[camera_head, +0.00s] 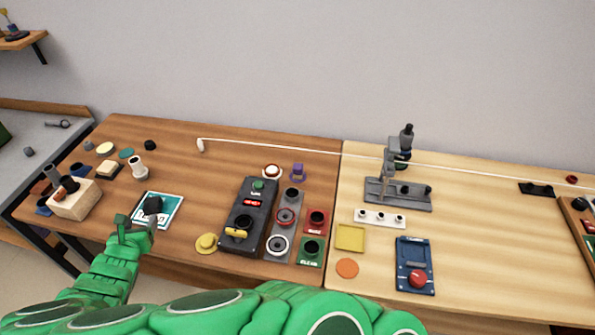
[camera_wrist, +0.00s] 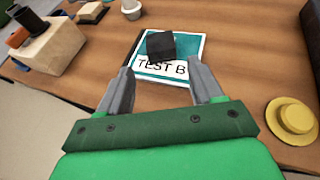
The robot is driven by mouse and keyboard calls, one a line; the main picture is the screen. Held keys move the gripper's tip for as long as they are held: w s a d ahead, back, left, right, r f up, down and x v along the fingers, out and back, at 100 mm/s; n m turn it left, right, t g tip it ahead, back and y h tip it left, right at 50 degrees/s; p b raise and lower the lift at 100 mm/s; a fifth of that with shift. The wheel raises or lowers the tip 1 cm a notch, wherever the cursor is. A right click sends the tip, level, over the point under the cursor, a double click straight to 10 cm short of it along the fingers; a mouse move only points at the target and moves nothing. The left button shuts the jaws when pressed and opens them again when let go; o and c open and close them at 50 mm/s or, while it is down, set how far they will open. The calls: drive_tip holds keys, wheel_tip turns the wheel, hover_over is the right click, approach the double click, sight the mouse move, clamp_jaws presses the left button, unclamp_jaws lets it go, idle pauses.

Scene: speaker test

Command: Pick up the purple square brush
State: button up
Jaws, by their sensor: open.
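A small purple item with a squarish base and a short upright part, likely the purple square brush (camera_head: 298,172), stands near the back of the brown table in the head view. It is right of a white round piece with a dark red ring. It does not show in the wrist view. My gripper (camera_head: 137,224) is well to its left and nearer the front edge, by a teal and white card (camera_head: 172,217). In the wrist view my gripper (camera_wrist: 162,75) is open, with nothing between its fingers. A black block (camera_wrist: 161,46) on the card lies beyond the fingertips.
A dark control box (camera_head: 243,222) and a grey ringed plate (camera_head: 284,222) stand between my gripper's side and the right table. A yellow knob (camera_head: 206,243) is near the front edge. A wooden block (camera_head: 73,202) is at left. A white rod (camera_head: 270,147) runs behind.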

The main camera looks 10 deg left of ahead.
drive_tip(key=shift+m+t+h, duration=0.6)
drive_tip(key=w+d, duration=0.2)
drive_tip(key=w, duration=0.1)
drive_tip(key=w+d+r, duration=0.1)
drive_tip(key=w+d, duration=0.2)
drive_tip(key=w, duration=0.1)
drive_tip(key=w+d, duration=0.3)
drive_tip(key=shift+w+r, duration=0.2)
drive_tip(key=shift+w, duration=0.15)
drive_tip(key=w+d, duration=0.4)
drive_tip(key=d, duration=0.1)
drive_tip(key=w+d+m+h, duration=0.1)
drive_tip(key=w+d, duration=0.3)
drive_tip(key=d, duration=0.2)
drive_tip(key=w+d+h, duration=0.1)
drive_tip(key=w+d, duration=0.3)
drive_tip(key=d, duration=0.2)
drive_tip(key=shift+w+r+m+t, duration=0.1)
drive_tip(key=shift+w+m+t, duration=0.2)
drive_tip(key=shift+w+m, duration=0.1)
drive_tip(key=m+h, duration=0.1)
drive_tip(key=h, duration=0.1)
approach(298, 167)
drive_tip(key=w, duration=0.4)
drive_tip(key=shift+a, duration=0.15)
drive_tip(key=shift+x, duration=1.15)
drive_tip(key=shift+w+f+g, duration=0.4)
drive_tip(key=shift+w+f, duration=0.6)
drive_tip(key=shift+w, duration=0.25)
drive_tip(key=shift+x, duration=1.1)
